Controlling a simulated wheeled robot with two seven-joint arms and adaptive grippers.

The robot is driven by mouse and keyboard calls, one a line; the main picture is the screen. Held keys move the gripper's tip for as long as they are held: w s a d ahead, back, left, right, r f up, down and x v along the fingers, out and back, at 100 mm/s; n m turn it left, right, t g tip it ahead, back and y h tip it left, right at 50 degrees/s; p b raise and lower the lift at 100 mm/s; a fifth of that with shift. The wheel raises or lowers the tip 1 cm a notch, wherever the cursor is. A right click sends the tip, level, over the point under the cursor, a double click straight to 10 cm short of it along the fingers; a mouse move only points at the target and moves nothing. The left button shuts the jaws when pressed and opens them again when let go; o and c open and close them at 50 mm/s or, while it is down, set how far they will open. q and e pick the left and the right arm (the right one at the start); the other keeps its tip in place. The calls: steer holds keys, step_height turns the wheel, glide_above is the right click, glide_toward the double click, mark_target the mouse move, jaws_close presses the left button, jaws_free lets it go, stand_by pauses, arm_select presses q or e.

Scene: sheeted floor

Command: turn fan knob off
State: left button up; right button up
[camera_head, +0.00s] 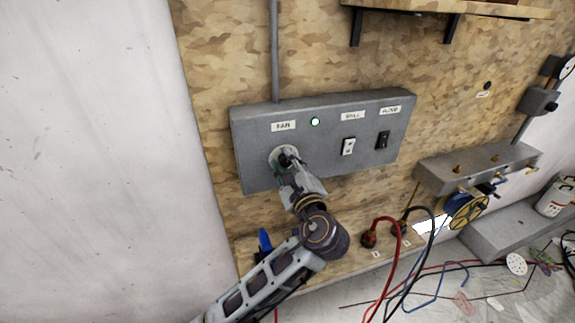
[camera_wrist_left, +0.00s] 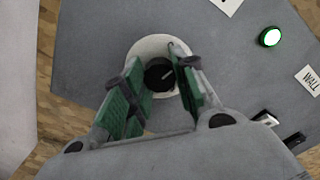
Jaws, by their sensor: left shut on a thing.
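The grey control panel (camera_head: 330,140) on the wall has a FAN label (camera_head: 283,126) at its left. Below the label is a pale round dial plate (camera_head: 275,158). My left gripper (camera_head: 287,160) reaches up to this dial and largely hides the knob. In the left wrist view the black fan knob (camera_wrist_left: 158,73) sits on the dial plate (camera_wrist_left: 150,48), its pale pointer line slanting to the upper right. The green-padded fingers of my left gripper (camera_wrist_left: 157,64) are closed on the knob from either side. My right gripper is not in view.
A green-white indicator light (camera_head: 315,121) is lit on the panel. A white switch (camera_head: 348,147) and a black switch (camera_head: 383,140) sit to its right. Red and black cables (camera_head: 390,225) loop from sockets below. A shelf (camera_head: 450,8) juts out above.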

arm_select(q)
steer(key=shift+f+n+b, duration=0.1)
steer(key=shift+n+b, duration=0.35)
steer(key=shift+n, duration=1.25)
steer(key=shift+c, duration=0.2)
steer(key=shift+o, duration=0.2)
steer(key=o, duration=1)
steer(key=shift+s, duration=0.15)
steer(key=shift+v, duration=3.65)
